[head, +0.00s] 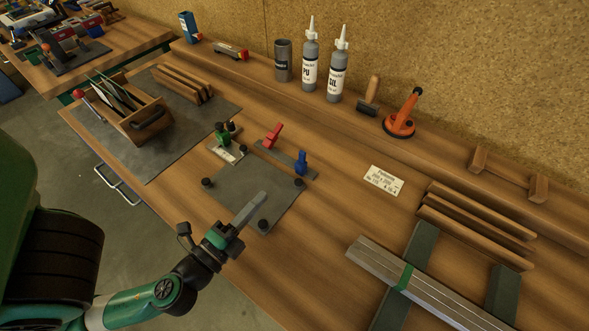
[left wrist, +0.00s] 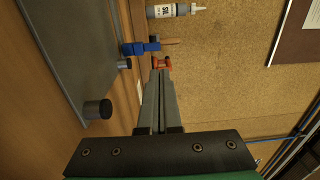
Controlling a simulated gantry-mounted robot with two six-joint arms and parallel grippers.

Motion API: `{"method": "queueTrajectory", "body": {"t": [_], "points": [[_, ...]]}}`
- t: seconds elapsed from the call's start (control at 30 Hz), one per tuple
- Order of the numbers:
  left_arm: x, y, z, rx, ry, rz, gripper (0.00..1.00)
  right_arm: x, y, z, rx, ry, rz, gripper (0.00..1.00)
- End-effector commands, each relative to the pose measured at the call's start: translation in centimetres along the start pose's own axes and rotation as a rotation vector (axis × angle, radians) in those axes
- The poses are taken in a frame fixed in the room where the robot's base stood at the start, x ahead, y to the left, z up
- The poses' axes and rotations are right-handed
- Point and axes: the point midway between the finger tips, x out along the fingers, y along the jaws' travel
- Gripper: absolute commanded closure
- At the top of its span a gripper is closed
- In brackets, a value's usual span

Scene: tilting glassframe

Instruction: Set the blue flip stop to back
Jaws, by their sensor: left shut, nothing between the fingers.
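The blue flip stop (head: 301,163) stands upright at the right end of a grey rail behind the dark plate (head: 245,182). It also shows in the left wrist view (left wrist: 140,48), just beyond the fingertips in the picture. The red flip stop (head: 273,134) is on the same rail, to its left, and leans to the right. My left gripper (head: 262,196) is shut and empty above the front part of the plate, apart from the blue stop. Its closed fingers show in the left wrist view (left wrist: 161,76). My right gripper is out of view.
Black round knobs (head: 263,226) sit around the plate. A green clamp (head: 221,135) stands left of the rail. A paper label (head: 384,180) lies right of the stop, with bare wood between.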

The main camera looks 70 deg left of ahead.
Motion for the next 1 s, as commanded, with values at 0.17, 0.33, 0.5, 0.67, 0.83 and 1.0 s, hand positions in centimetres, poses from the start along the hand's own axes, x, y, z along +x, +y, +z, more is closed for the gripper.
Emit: {"method": "queueTrajectory", "body": {"t": [0.17,0.33,0.5,0.67,0.83,1.0], "points": [[-0.5,1.0,0.3,0.015,0.004,0.020,1.00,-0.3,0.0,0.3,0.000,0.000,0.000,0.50],[-0.4,0.9,0.2,0.014,0.004,0.020,1.00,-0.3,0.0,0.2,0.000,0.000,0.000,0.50],[-0.2,1.0,0.3,0.012,0.001,0.024,1.00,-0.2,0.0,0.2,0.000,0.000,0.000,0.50],[0.8,1.1,0.2,0.012,-0.003,0.032,1.00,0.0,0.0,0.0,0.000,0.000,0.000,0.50],[2.8,0.3,0.4,0.008,-0.006,0.017,1.00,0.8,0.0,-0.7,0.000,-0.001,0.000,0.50],[6.6,0.2,0.3,0.009,-0.002,0.018,1.00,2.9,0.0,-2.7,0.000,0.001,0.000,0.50]]}}
